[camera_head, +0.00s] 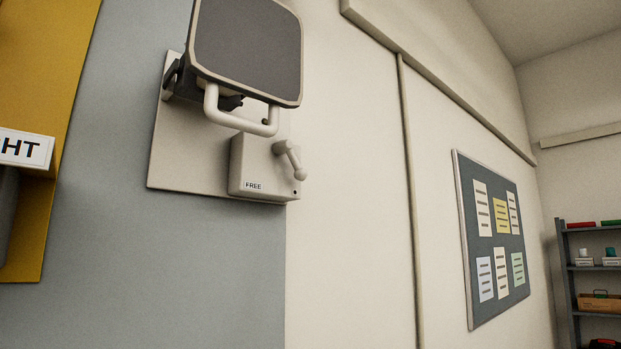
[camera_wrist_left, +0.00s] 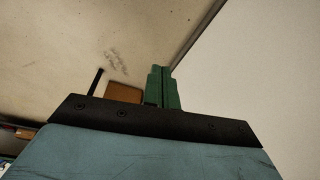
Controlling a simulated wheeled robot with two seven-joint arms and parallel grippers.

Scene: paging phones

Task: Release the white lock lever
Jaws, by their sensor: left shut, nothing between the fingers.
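The white lock lever (camera_head: 291,161) shows in the head view on the right side of a white box (camera_head: 250,165) marked "FREE". It slants down to the right and ends in a round knob. The box sits on a white wall plate (camera_head: 180,150), below a dark grey screen-like panel (camera_head: 248,48) with a white bar handle (camera_head: 235,121). Neither gripper is in the head view. My left gripper (camera_wrist_left: 164,72) shows in the left wrist view as two green fingers, shut together with nothing between them. The lever is not in that view.
A yellow panel (camera_head: 50,215) with a sign ending "HT" is at the left. A notice board (camera_head: 491,262) and a shelf unit (camera_head: 567,255) are at the right. The wall below the box is clear. A brown object (camera_wrist_left: 124,93) shows behind the fingers in the wrist view.

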